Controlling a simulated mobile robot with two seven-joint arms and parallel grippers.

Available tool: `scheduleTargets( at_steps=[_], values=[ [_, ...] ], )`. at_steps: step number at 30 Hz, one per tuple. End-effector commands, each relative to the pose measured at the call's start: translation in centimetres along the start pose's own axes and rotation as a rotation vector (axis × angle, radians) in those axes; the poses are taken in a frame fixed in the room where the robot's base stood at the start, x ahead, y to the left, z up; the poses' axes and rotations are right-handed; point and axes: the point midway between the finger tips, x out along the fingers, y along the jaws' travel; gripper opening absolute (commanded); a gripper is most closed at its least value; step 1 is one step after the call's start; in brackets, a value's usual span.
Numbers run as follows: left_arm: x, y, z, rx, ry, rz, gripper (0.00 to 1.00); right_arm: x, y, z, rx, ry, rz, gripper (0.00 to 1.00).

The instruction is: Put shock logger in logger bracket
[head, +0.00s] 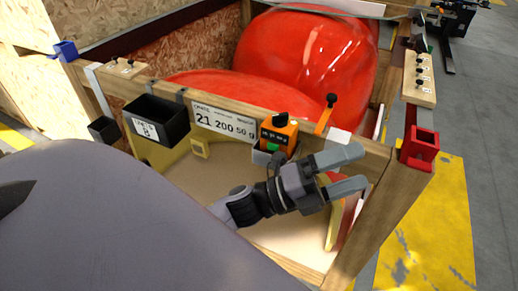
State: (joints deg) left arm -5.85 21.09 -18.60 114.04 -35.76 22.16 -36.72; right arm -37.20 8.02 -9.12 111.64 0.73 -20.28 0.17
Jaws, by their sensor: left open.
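My right gripper is not in view.
The crate's front rail (230,122) carries a black bin (158,120) and a white label plate. Large red nosecones (305,55) fill the crate behind. A red holder (420,148) sits at the right corner, a blue one (65,50) at far left.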

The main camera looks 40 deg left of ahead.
Motion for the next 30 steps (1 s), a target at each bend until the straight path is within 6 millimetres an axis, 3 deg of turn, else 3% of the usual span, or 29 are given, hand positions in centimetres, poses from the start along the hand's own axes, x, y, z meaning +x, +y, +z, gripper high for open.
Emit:
scheduleTargets(
  at_steps=[1, 4, 9, 12, 15, 19, 26, 30],
  values=[
    [-2.0, 2.7, 1.0, -0.2, -0.137, 0.069, 1.0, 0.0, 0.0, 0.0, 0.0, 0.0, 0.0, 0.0],
    [-7.0, 8.1, 2.2, -0.598, -0.423, 0.187, 1.0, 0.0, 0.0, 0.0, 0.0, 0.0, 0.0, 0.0],
    [-17.1, 16.1, 0.1, -1.157, -0.884, 0.331, 1.0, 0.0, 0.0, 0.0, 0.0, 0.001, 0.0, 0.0],
    [-21.6, 18.6, -2.3, -1.369, -1.084, 0.373, 1.0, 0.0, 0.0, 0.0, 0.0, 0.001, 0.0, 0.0],
    [-24.2, 19.8, -4.0, -1.49, -1.207, 0.393, 1.0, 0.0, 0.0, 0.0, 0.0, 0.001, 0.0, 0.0],
    [-25.4, 20.2, -4.7, -1.542, -1.261, 0.4, 1.0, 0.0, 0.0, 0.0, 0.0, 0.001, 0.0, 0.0],
    [-25.3, 20.2, -4.7, -1.539, -1.259, 0.4, 1.0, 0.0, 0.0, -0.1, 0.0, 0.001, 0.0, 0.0],
    [-24.8, 19.1, -4.5, -1.538, -1.257, 0.4, 1.0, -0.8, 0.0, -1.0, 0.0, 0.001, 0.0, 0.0]
  ],
)
